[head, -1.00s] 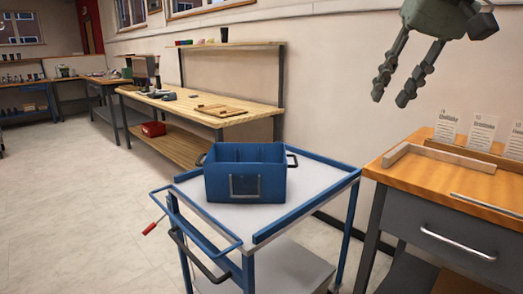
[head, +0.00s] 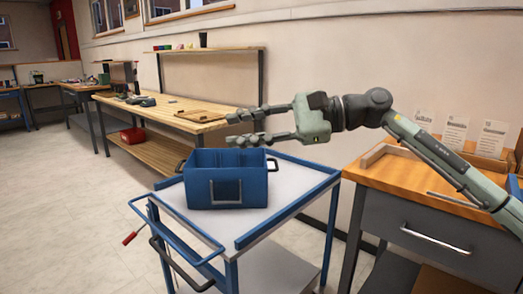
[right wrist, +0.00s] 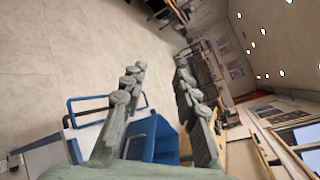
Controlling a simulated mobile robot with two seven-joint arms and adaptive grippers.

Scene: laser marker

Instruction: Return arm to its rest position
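My right gripper (head: 246,128) reaches in from the right in the head view, its fingers apart and pointing left. It appears above the back of the blue bin (head: 228,188) in the picture, with nothing between its fingers. In the right wrist view my right gripper (right wrist: 160,85) is also open and empty, with the blue bin (right wrist: 166,140) seen beyond and between the fingers. My left gripper is not in view.
The blue bin stands on a blue-framed trolley (head: 300,180). A wooden-topped drawer bench (head: 420,200) with white cards (head: 455,133) stands at right. A long workbench (head: 190,120) stands behind. Pale floor (head: 70,200) is clear at left.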

